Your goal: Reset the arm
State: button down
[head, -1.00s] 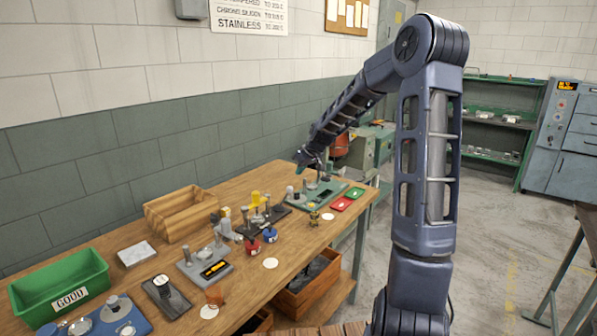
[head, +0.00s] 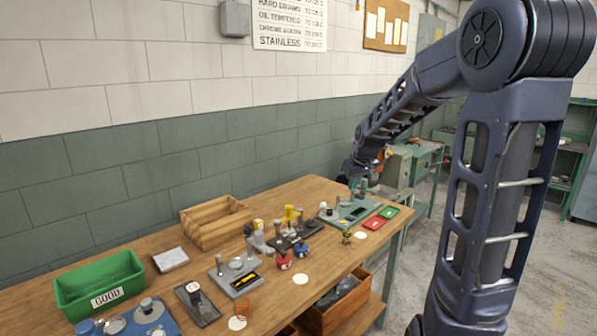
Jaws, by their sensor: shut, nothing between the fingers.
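My arm rises at the right of the head view and bends down and leftward from its elbow. My gripper (head: 362,182) is at the arm's far end, over or just beyond the far end of the wooden workbench (head: 205,292). It is small and dark in the picture and looks empty and shut. It appears near the green plate (head: 352,211) with fixtures on it; I cannot tell the exact gap between them.
A wooden crate (head: 335,305) sits under the bench. Green machinery (head: 397,170) stands behind the gripper.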

jog(key=s+d+r+m, duration=0.1)
jog(key=s+d, duration=0.2)
jog(key=s, duration=0.6)
jog(key=s+d+r+m+h, duration=0.1)
jog(key=s+d+m, duration=0.1)
jog(key=s, duration=0.8)
jog(key=s+d+r+m, duration=0.2)
jog(key=s+d, duration=0.2)
jog(key=s, duration=0.5)
jog(key=shift+s, duration=0.3)
jog(key=c, duration=2.2)
grip_release()
